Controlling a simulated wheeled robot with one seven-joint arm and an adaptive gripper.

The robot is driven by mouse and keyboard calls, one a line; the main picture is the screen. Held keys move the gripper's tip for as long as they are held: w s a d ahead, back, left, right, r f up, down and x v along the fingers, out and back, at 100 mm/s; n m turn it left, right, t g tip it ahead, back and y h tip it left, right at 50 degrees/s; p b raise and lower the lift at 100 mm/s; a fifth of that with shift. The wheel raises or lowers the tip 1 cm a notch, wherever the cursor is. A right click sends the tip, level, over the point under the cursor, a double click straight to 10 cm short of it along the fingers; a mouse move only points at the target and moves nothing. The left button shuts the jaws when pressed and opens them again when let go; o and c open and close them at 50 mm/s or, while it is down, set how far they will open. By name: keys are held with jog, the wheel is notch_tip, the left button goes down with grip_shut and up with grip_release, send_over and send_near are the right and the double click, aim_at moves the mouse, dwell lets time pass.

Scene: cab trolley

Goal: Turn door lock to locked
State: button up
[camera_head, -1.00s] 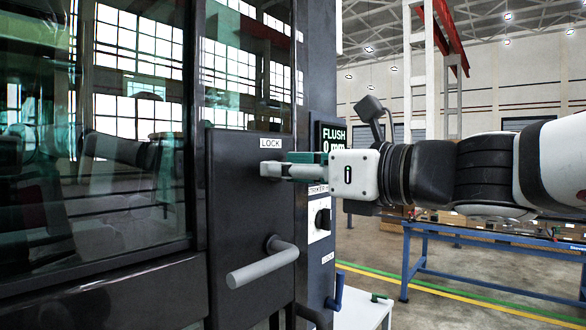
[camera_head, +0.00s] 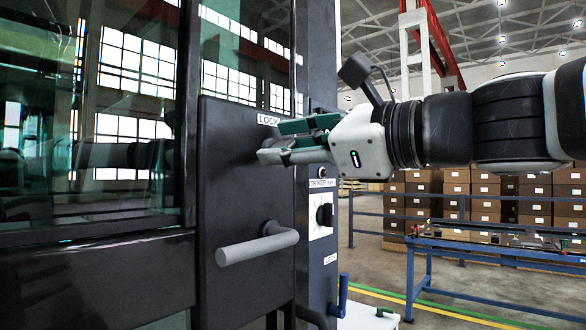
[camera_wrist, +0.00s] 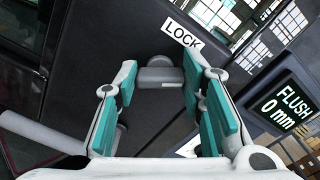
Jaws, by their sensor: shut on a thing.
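The door lock is a small grey turn-knob (camera_wrist: 160,76) on the dark door panel (camera_head: 232,190), just below a white LOCK label (camera_head: 268,120). In the wrist view the knob lies between the two fingertips. My gripper (camera_head: 278,142) reaches in from the right and is shut on it. Its green finger pads and grey tips hide most of the knob in the head view. The gripper is rolled, so the LOCK label (camera_wrist: 182,33) looks tilted in the wrist view. I cannot tell the lock's exact state.
A grey lever handle (camera_head: 257,244) sticks out below the lock. A dark post with a black rotary switch (camera_head: 325,214) stands right of the door. A FLUSH 0 mm display (camera_wrist: 284,105) is close to the gripper's right side. A blue-framed bench (camera_head: 430,248) and stacked boxes stand behind.

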jog(key=n+b, duration=1.1)
jog(key=shift+s+a+f, duration=0.1)
jog(key=shift+a+f, duration=0.05)
jog(key=shift+f, duration=0.15)
dwell(0.3)
jog(key=o, duration=1.1)
jog(key=shift+o, duration=0.2)
jog(key=shift+r, duration=0.1)
jog(key=v, duration=1.2)
